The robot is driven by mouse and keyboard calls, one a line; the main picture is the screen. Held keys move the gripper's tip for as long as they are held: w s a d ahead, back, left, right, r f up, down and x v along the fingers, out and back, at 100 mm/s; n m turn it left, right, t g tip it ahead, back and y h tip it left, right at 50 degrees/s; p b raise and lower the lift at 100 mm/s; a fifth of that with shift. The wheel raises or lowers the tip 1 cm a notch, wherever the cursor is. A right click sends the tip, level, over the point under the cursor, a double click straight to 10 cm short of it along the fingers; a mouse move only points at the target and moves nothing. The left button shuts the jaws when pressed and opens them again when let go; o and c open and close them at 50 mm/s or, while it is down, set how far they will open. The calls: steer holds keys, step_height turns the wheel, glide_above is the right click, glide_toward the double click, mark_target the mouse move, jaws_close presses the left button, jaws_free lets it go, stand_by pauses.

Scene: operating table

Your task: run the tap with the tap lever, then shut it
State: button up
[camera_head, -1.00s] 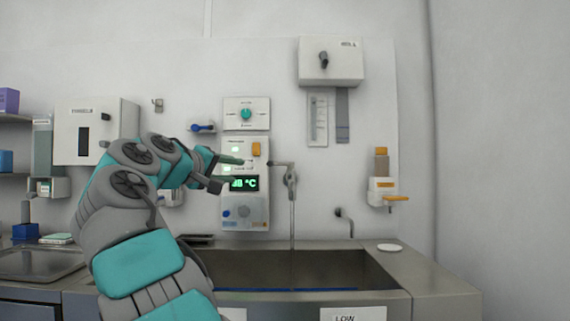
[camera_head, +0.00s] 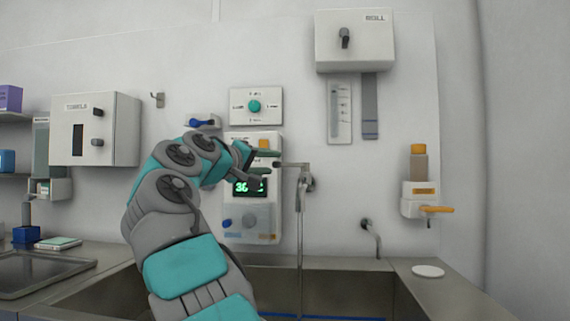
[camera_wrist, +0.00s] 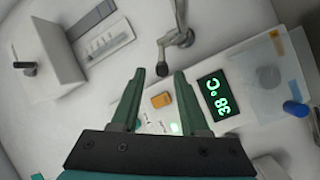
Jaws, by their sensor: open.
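The grey wall tap (camera_head: 307,183) sits right of the control panel, with a short horizontal arm and a jointed fitting. It also shows at the top of the wrist view (camera_wrist: 177,40). I cannot tell which part of it is the lever. A thin vertical line (camera_head: 300,235) runs from it down into the sink; I cannot tell whether it is water or pipe.
The control panel (camera_head: 262,222) has an orange button (camera_wrist: 161,99) and a green display (camera_wrist: 219,96) reading 38 °C. A second small spout (camera_head: 371,236) and an orange-levered dispenser (camera_head: 421,190) are to the right. The steel sink (camera_head: 340,262) lies below.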

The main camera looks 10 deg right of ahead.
mark_target(285, 164)
steer(key=p+x, duration=0.1)
steer(key=x, duration=0.6)
steer(key=shift+d+f, duration=0.1)
steer(key=shift+f, duration=0.05)
steer(key=shift+s, duration=0.1)
steer(key=shift+c, duration=0.3)
steer(key=c, duration=0.6)
jaws_close()
